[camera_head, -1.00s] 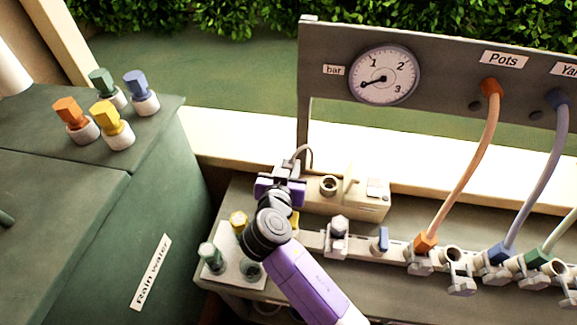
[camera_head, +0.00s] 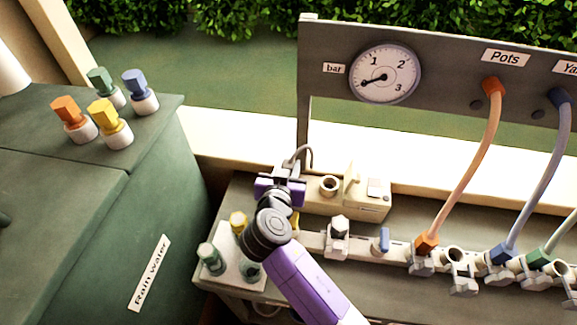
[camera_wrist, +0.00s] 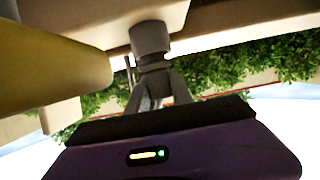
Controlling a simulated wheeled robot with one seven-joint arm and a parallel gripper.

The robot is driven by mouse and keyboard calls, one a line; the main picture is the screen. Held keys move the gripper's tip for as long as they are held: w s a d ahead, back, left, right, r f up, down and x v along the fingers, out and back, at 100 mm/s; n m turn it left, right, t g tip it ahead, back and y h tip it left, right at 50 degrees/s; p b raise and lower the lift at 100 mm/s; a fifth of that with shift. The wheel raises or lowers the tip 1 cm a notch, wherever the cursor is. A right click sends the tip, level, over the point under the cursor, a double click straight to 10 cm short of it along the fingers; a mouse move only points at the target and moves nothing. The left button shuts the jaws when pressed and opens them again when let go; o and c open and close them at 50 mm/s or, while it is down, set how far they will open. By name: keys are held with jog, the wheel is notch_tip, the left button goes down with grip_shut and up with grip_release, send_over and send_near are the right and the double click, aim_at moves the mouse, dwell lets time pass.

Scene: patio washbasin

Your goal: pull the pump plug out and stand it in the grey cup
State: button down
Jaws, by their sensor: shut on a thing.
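My gripper (camera_head: 280,186) is at the left end of the beige pump box (camera_head: 360,206). The wrist view shows the fingers closed around the grey plug (camera_wrist: 150,40), right against a beige surface. I cannot tell whether the plug is still seated. A short round grey cup (camera_head: 329,184) with an open top stands on the pump box, just right of my gripper.
An upright beige tab (camera_head: 351,178) stands right of the cup. In front runs a manifold with valves and an orange hose (camera_head: 467,175). A tray (camera_head: 229,267) with coloured caps stands front left. A green rain-water tank (camera_head: 160,215) rises at left.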

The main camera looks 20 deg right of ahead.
jog(key=shift+f+b, duration=0.5)
jog(key=c, duration=1.4)
grip_release()
jog(key=p+v, duration=0.2)
jog(key=v, duration=0.9)
